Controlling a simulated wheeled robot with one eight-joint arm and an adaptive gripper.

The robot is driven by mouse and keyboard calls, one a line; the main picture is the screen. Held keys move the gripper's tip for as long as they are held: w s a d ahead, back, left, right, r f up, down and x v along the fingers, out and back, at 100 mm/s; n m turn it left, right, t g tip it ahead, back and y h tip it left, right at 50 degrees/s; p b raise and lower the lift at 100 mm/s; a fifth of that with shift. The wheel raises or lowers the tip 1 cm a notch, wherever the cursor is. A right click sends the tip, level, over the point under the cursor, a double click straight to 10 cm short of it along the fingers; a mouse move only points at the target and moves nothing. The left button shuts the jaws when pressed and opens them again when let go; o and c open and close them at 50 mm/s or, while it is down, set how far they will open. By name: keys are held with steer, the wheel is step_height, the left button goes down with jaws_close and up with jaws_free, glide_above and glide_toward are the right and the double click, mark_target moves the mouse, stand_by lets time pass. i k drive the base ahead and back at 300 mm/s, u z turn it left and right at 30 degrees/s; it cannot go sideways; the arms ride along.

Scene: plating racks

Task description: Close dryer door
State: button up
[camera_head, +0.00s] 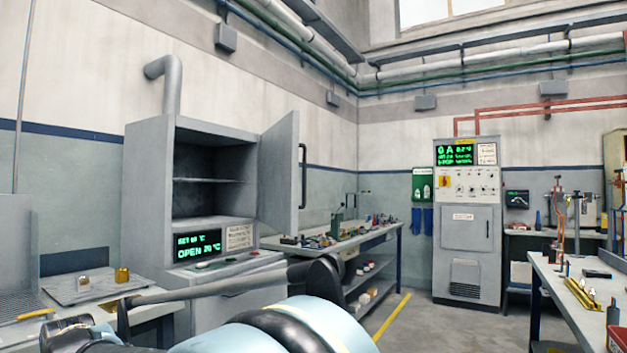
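The dryer (150,190) is a grey cabinet on the left with a duct pipe on top. Its door (280,172) is hinged on the right side and stands wide open, with a dark vertical handle (303,176) on its right edge. The inside is empty except for bare shelves. The dryer's display (198,245) reads OPEN in green. My arm crosses the bottom of the view in front of the dryer's lower part. My gripper cannot be made out clearly; a dark part of my arm's end shows at the lower left.
A workbench (375,236) with small tools stands right of the dryer. A grey control cabinet (467,265) is at the back. Another bench (560,275) with racks is at the right. A tray (75,292) sits at the lower left. Floor is clear between the benches.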

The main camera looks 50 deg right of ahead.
mark_target(278, 206)
steer(key=z, duration=2.65)
steer(key=i, duration=2.75)
steer(key=u, duration=2)
